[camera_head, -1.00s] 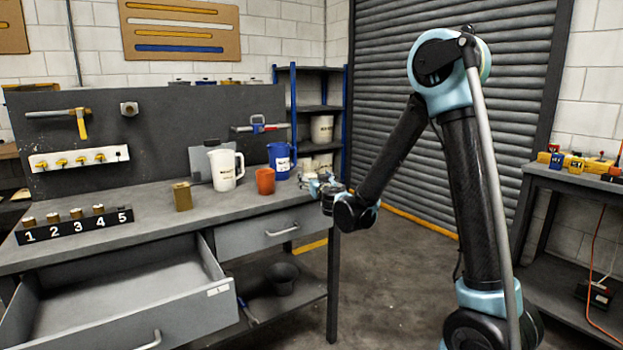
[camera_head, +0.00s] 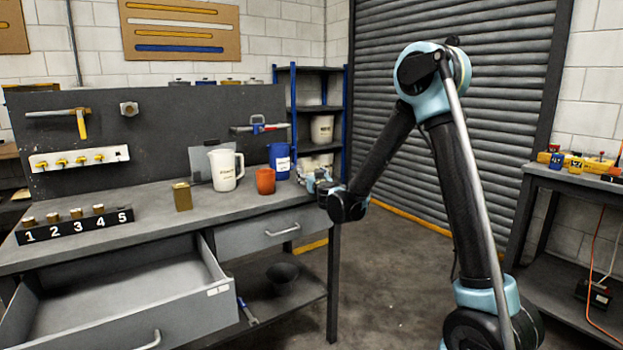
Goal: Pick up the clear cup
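I cannot make out a clear cup for certain. My gripper (camera_head: 314,182) is small in the picture, over the right end of the workbench (camera_head: 150,212). Its fingers are too small and crowded to show whether they are open or shut, or whether they hold anything. The gripper and wrist cover part of the bench's right end. An orange cup (camera_head: 265,181) stands upright to the left of the gripper. A white pitcher (camera_head: 225,170) and a blue container (camera_head: 280,160) stand behind and beside it.
A brass-coloured block (camera_head: 182,196) and a numbered rack (camera_head: 75,226) stand on the bench. An open drawer (camera_head: 120,300) juts out at the front left. A blue-framed shelf (camera_head: 320,108) is behind the bench. A side table (camera_head: 575,181) stands at the right. Floor between is clear.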

